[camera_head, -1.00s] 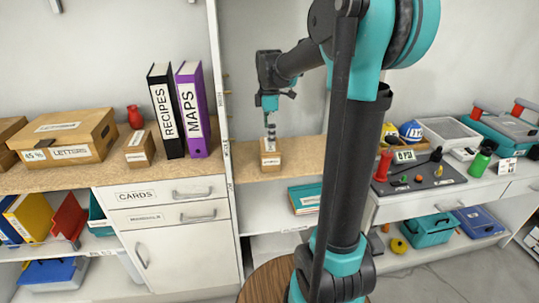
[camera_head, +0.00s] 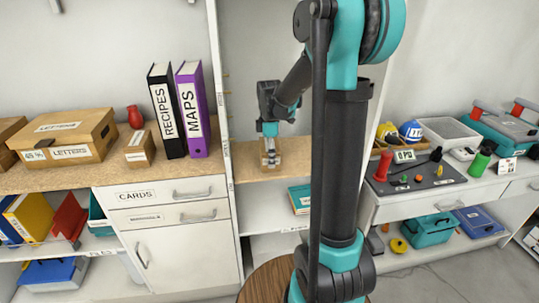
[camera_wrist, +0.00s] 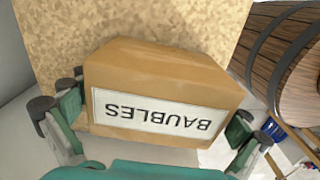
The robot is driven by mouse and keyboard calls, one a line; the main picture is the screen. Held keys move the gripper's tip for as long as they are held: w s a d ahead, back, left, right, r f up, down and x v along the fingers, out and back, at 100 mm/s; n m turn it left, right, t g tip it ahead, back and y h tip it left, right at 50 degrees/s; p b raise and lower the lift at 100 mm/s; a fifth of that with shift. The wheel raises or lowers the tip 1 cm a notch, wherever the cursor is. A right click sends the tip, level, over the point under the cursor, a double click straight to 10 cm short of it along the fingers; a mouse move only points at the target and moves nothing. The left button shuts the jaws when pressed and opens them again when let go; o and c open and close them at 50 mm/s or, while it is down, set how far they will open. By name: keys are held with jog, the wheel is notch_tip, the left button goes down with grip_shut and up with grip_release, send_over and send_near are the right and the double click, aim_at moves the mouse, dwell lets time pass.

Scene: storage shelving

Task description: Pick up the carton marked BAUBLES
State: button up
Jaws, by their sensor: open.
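The carton marked BAUBLES (camera_wrist: 165,80) is a small brown box with a white label, upside down in the wrist view. It rests on the wooden shelf board (camera_wrist: 50,25). In the head view the carton (camera_head: 271,166) shows low behind my gripper, partly hidden. My gripper (camera_wrist: 150,125) is open in the wrist view, with one finger at each side of the carton's labelled face. It also shows in the head view (camera_head: 270,148), pointing down over the carton. I cannot tell whether the fingers touch the carton.
A second small carton (camera_head: 140,150) stands left on the bench, beside the RECIPES binder (camera_head: 166,110) and MAPS binder (camera_head: 192,108). An upright panel (camera_head: 224,130) divides that bench from this shelf. A wooden barrel (camera_wrist: 285,50) shows at right in the wrist view.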

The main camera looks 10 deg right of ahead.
jog(key=shift+c, duration=0.5)
jog(key=c, duration=1)
jog(key=shift+r, duration=0.15)
